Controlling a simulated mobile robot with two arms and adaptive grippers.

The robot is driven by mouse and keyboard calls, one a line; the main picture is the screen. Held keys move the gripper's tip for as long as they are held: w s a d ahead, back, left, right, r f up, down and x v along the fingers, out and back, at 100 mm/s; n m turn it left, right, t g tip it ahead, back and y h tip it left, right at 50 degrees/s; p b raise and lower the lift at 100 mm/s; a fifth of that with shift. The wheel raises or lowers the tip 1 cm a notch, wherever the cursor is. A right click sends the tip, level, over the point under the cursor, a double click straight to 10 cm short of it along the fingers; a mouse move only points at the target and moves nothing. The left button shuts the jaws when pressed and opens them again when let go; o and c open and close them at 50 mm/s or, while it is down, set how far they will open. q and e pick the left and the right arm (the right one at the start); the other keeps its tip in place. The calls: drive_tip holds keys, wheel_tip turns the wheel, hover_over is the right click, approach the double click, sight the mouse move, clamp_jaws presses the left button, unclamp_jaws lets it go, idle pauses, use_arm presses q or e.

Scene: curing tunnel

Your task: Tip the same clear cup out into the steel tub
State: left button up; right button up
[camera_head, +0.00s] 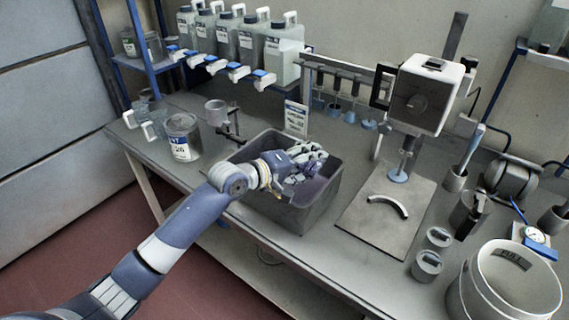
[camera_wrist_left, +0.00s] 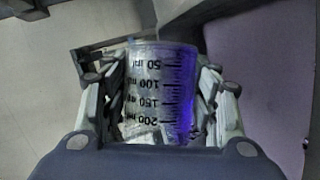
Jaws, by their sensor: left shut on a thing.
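My left gripper (camera_head: 307,160) is over the grey steel tub (camera_head: 277,210) on the bench, with its fingers inside the tub's outline. In the left wrist view the gripper (camera_wrist_left: 160,95) is shut on a clear cup (camera_wrist_left: 150,92) with black ml marks. The marks read upside down, and deep violet shows along the cup's right side. In the head view the fingers mostly hide the cup, so its tilt is hard to tell there. Violet shows in the tub at the right of the gripper. My right gripper is not in view.
A labelled can (camera_head: 183,137) and clear cups (camera_head: 152,122) stand at the left. A small sign (camera_head: 296,117) stands behind the tub. A stand with a white head (camera_head: 426,94) is at the right. A white bucket (camera_head: 510,280) is at the front right.

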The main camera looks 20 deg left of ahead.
sight(297, 145)
use_arm(q)
drive_tip(key=shift+a+r+b, duration=0.1)
drive_tip(key=shift+a+b, duration=0.1)
drive_tip(key=shift+b, duration=0.35)
drive_tip(key=shift+w+a+r+n+h+b, duration=0.15)
drive_tip(key=shift+a+r+n+h+b, duration=0.25)
drive_tip(key=shift+b, duration=0.6)
drive_tip(key=shift+a+n+b, duration=0.1)
drive_tip(key=shift+n+b, duration=0.2)
drive_tip(key=shift+a+r+n+h, duration=0.1)
drive_tip(key=shift+r+n+h, duration=0.3)
drive_tip(key=shift+n+h, duration=0.15)
drive_tip(key=shift+w+a+r+n+t+h, duration=0.15)
drive_tip(key=shift+a+r+n+h, duration=0.15)
drive_tip(key=shift+n, duration=0.3)
drive_tip(key=shift+w+a+r+n+t+h, duration=0.1)
drive_tip(key=shift+a+r+n+t+h, duration=0.15)
drive_tip(key=shift+n, duration=0.3)
idle(1.2)
drive_tip(key=shift+a+r+n+h+b, duration=0.3)
drive_tip(key=shift+n+b, duration=0.15)
drive_tip(key=shift+n, duration=0.35)
